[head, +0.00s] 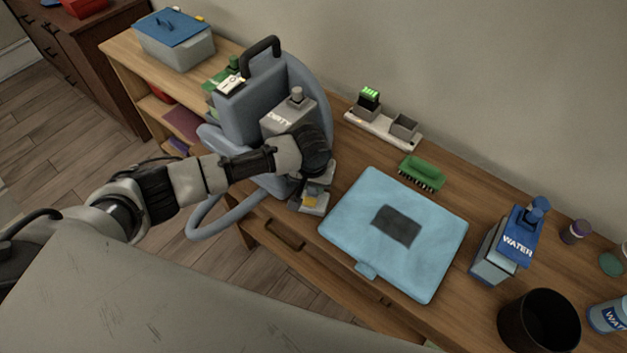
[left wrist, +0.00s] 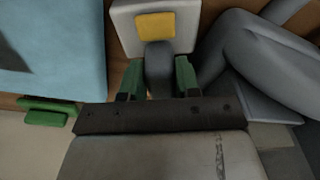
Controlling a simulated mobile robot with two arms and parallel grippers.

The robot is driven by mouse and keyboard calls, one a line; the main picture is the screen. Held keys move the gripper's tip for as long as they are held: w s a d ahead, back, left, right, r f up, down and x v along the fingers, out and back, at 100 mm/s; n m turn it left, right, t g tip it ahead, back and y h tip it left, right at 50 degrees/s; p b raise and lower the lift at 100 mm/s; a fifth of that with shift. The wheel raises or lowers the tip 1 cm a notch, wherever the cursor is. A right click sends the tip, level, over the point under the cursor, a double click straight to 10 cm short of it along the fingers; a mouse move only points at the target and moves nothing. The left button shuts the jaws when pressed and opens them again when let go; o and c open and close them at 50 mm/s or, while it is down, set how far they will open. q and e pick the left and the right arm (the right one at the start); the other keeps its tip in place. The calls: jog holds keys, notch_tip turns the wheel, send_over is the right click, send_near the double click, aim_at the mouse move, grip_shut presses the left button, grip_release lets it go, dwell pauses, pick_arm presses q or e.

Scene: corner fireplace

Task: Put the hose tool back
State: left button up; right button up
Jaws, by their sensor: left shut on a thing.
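The hose tool (head: 312,203) has a pale grey head with a yellow-orange patch. My left gripper (head: 314,178) is shut on it, just in front of the blue-grey cleaning machine (head: 250,112). In the left wrist view, the green finger pads of the gripper (left wrist: 158,78) close on the tool's dark grey neck, and the tool head (left wrist: 125,25) points away from the wrist. The grey hose (head: 203,222) loops beyond the table's front edge. A grey tank (head: 277,122) with a partly hidden label sits on the machine. My wrist hides part of the machine's base. My right gripper is not in view.
A green brush (head: 422,172) and a charger strip (head: 383,129) lie behind.

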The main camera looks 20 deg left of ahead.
pick_arm(q)
jog(key=shift+f, duration=0.15)
jog(key=o, duration=0.8)
jog(key=shift+f, duration=0.1)
jog(key=shift+o, duration=0.2)
notch_tip(320, 180, up, 12)
jog(key=s, duration=0.1)
jog(key=shift+s, duration=0.4)
